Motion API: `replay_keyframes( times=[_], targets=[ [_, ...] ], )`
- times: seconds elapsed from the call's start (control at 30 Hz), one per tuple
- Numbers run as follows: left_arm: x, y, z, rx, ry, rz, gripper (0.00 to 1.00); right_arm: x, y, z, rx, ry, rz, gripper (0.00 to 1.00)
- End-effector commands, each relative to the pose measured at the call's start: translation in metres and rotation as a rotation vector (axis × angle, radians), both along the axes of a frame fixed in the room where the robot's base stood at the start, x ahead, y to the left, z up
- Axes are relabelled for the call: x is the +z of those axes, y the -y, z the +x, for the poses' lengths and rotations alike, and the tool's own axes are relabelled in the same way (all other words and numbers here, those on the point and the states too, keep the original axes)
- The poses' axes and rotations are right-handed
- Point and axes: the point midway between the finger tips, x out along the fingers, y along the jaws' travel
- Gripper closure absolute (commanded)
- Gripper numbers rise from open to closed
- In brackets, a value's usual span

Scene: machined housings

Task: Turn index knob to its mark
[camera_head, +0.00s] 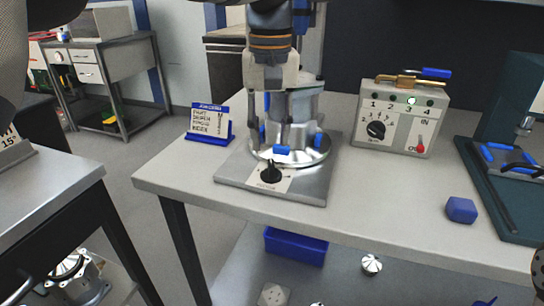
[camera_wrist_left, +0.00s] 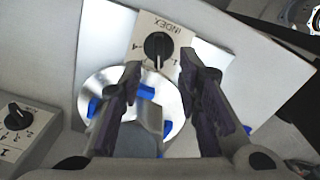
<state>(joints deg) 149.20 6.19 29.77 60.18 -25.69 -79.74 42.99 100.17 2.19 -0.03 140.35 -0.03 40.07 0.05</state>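The index knob (camera_head: 270,172) is a black knob on a pale plate at the front of a metal base (camera_head: 306,185) on the table. In the left wrist view the knob (camera_wrist_left: 158,46) sits under the printed word INDEX, with digits around it; its white line appears to point toward the gripper. My left gripper (camera_head: 284,138) points down above the base, behind the knob. In the left wrist view its fingers (camera_wrist_left: 159,72) are apart, with the knob beyond the tips and nothing held. A round silver fixture (camera_wrist_left: 170,95) with blue clamps lies below the fingers.
A small blue-edged sign (camera_head: 209,124) stands left of the base. A control box (camera_head: 400,118) with another black knob, a red switch and a green lamp stands at right. A blue block (camera_head: 461,210) lies on the table (camera_head: 390,200). The front middle of the tabletop is clear.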

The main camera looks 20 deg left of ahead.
Motion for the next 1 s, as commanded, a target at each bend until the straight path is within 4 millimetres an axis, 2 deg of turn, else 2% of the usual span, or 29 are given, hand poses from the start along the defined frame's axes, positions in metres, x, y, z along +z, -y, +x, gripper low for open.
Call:
replay_keyframes(
  times=[0.1,0.3,0.6,0.67,0.73,0.77,1.0],
  targets=[
    [-0.029,0.000,-0.001,-0.001,-0.004,-0.001,0.69,0.001,0.000,0.002,0.000,0.006,0.000,0.60],
    [-0.058,0.000,0.000,-0.001,0.000,-0.001,0.69,0.002,0.000,0.002,0.000,0.008,0.000,0.60],
    [-0.063,0.000,0.000,-0.001,0.000,-0.001,0.69,0.002,0.000,0.003,0.000,0.008,0.000,0.60],
    [-0.063,0.001,0.000,-0.001,0.000,-0.001,0.80,0.002,0.000,0.003,0.000,0.008,0.000,0.60],
    [-0.063,0.001,0.000,-0.001,0.000,-0.001,0.96,0.002,0.000,0.003,-0.001,0.008,0.000,0.60],
    [-0.063,0.001,0.000,-0.001,0.000,-0.001,1.00,0.002,0.000,0.003,-0.001,0.008,0.000,0.60],
    [-0.063,0.001,0.000,-0.005,0.001,-0.001,1.00,0.002,0.000,0.003,-0.001,0.009,0.000,0.60]
  ],
)
